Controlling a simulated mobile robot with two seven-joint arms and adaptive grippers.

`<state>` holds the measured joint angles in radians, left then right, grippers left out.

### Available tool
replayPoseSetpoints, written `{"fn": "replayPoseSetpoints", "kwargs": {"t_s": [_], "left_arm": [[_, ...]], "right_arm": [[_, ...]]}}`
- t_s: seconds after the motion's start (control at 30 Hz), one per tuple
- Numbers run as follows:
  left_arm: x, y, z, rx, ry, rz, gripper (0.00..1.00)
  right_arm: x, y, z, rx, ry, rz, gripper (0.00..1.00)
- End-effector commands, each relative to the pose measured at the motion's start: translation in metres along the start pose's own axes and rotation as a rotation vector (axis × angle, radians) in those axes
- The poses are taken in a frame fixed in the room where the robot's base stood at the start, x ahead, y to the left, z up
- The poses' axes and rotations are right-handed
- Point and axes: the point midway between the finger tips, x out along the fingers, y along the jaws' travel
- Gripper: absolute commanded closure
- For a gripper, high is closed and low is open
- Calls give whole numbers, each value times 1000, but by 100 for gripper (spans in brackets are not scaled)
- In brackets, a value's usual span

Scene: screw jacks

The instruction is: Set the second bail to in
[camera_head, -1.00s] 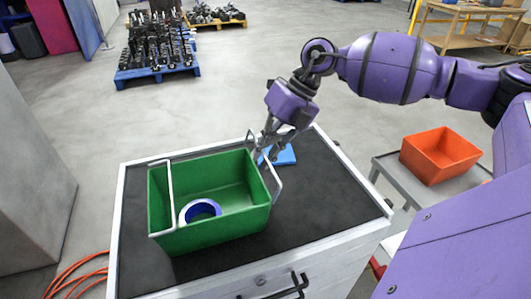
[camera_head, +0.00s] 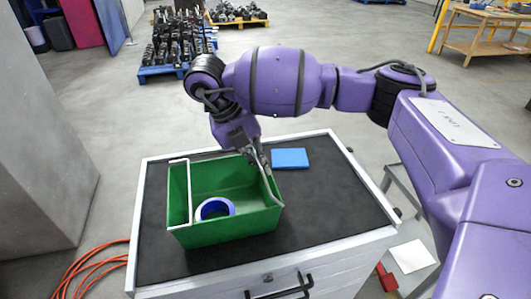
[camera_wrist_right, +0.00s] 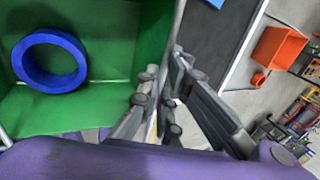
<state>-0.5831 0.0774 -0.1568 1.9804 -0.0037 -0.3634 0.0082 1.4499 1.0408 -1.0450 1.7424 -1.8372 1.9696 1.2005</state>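A green bin (camera_head: 225,233) stands on the dark-topped cabinet. One pale wire bail (camera_head: 179,163) lies across the bin near its left end. The other bail (camera_head: 272,185) is at the right end, along the right wall, partly hidden by my right gripper (camera_head: 262,168). In the right wrist view, my right gripper's fingers (camera_wrist_right: 160,98) are at the bin's right wall with a grey bar of this bail (camera_wrist_right: 176,32) running to the fingertips. A small gap shows between the fingers; whether they grip the bar is unclear. My left gripper is out of view.
A blue ring (camera_head: 215,208) lies inside the bin. A flat blue block (camera_head: 290,158) lies on the dark cabinet top (camera_head: 335,200) behind and right of the bin. An orange bin (camera_wrist_right: 281,48) shows in the right wrist view. The cabinet top right of the bin is clear.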

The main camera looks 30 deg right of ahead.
Motion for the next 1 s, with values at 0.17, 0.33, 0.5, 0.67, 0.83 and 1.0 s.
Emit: {"fn": "replayPoseSetpoints", "kwargs": {"t_s": [0.17, 0.33, 0.5, 0.67, 0.83, 1.0], "left_arm": [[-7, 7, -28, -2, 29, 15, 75], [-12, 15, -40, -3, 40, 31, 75], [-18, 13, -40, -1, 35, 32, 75], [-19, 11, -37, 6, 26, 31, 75], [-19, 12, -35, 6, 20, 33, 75], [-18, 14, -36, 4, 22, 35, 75]], "right_arm": [[-9, 6, 1, 1, -12, -167, 100], [-6, 14, 1, 4, -14, -330, 100], [1, 22, 1, 3, -13, -486, 100], [9, 28, 1, 2, -9, -615, 100], [16, 32, 0, 0, -6, -724, 100], [19, 34, 0, 1, -4, -796, 100]]}}
